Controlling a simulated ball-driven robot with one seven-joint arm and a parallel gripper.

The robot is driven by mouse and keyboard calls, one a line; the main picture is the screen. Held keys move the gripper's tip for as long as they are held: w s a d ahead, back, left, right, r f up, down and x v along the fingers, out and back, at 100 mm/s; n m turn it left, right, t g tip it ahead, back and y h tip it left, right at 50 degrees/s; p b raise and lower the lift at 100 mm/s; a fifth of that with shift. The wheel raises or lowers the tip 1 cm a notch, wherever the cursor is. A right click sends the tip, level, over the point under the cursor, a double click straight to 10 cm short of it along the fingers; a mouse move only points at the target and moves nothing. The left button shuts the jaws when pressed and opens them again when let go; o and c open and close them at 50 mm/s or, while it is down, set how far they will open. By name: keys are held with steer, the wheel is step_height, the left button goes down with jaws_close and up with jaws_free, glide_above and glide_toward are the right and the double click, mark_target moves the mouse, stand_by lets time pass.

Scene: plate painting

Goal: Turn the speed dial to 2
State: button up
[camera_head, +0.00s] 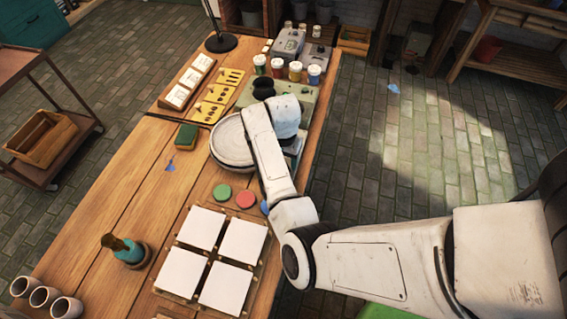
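Whether the fingers are apart or touch something cannot be told. No speed dial or its numbers can be made out; my arm and gripper hide part of the box and the area below it. A round pale turntable or plate (228,140) lies just left of my arm. A grey unit (287,43) stands farther back, too small to read.
Several paint jars (277,67) stand just beyond my gripper. White tiles (201,228) and green and red discs (222,192) lie nearer. A lamp base (221,42) stands behind. The table's left middle is mostly clear.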

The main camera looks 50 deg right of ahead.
step_height(320, 180, up, 8)
steer(key=shift+b, duration=0.4)
steer(key=shift+f, duration=0.1)
